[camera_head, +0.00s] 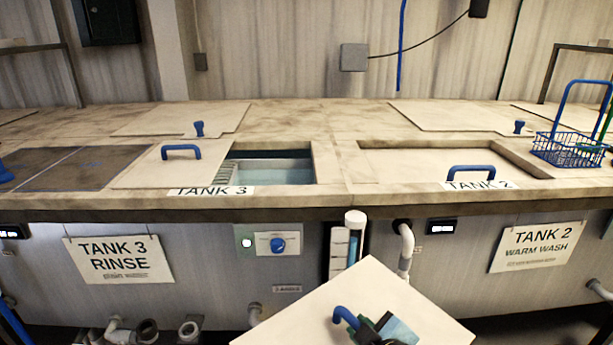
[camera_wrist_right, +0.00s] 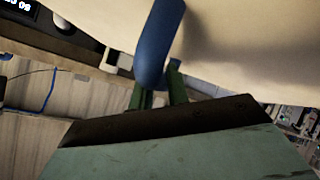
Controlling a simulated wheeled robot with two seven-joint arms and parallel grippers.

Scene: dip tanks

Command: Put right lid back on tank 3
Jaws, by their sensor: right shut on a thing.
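Tank 3 (camera_head: 270,169) is half open: its right half shows bluish liquid and a ribbed piece on the left side. Its left lid (camera_head: 150,176), cream with a blue handle (camera_head: 181,151), lies over the left half. A loose cream lid (camera_head: 345,297) is held in front of the bench, below the bench top and tilted. My right gripper (camera_head: 365,329) is shut on its blue handle, which also shows between the green fingers in the right wrist view (camera_wrist_right: 160,50). Part of the lid is cut off by the head view's bottom edge. My left gripper is not in view.
Tank 2 (camera_head: 440,150) has a cream cover with a blue handle. A blue wire basket (camera_head: 568,149) stands at the right. A white-capped tube gauge (camera_head: 354,222) and pipe (camera_head: 406,245) stick out of the bench front near the held lid. A flat cream panel (camera_head: 170,121) lies behind tank 3.

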